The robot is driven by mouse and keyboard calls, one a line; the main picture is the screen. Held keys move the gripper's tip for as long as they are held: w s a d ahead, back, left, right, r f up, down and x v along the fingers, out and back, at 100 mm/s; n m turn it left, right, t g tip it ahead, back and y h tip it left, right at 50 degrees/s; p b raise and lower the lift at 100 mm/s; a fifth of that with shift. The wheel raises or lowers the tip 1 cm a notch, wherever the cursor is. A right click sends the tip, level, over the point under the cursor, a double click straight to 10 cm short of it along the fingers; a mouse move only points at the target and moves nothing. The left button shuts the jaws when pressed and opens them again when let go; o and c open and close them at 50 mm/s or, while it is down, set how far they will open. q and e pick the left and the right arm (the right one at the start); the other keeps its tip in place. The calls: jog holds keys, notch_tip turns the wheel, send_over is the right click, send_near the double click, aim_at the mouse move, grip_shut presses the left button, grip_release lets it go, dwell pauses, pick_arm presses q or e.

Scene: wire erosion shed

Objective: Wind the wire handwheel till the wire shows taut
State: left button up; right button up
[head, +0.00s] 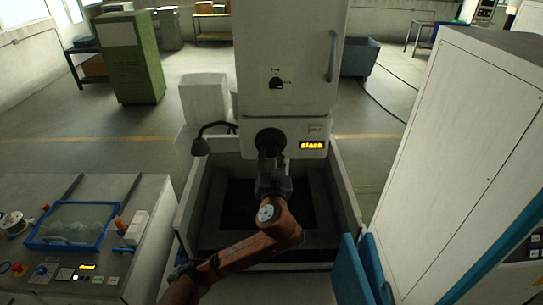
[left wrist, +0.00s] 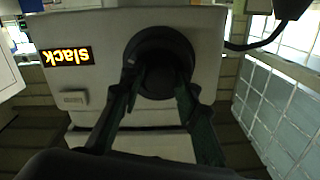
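The wire handwheel (head: 270,141) is a dark round wheel on the front of the white machine head. In the left wrist view the handwheel (left wrist: 162,62) is a black disc, and that view is upside down. The display (head: 312,145) beside it reads "slack" in yellow letters; it also shows in the left wrist view (left wrist: 67,56). My left gripper (head: 268,158) is right in front of the handwheel. Its two fingers (left wrist: 158,80) are apart, their tips overlapping the wheel's face. Whether they touch it is hard to tell. My right gripper is not in view.
A black curved lamp (head: 201,146) sticks out left of the handwheel. The open tank (head: 340,190) lies below my left arm. A bench with a blue tray (head: 38,243) is at the left, and a big white cabinet (head: 460,150) at the right.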

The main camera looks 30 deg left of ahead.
pick_arm(q)
jog(key=c, duration=0.7)
jog(key=m+p, duration=0.2)
jog(key=m, duration=0.1)
jog(key=shift+r+m, duration=0.15)
jog(key=shift+m, duration=0.25)
jog(key=shift+m+p, duration=1.35)
jog(key=shift+m, duration=0.55)
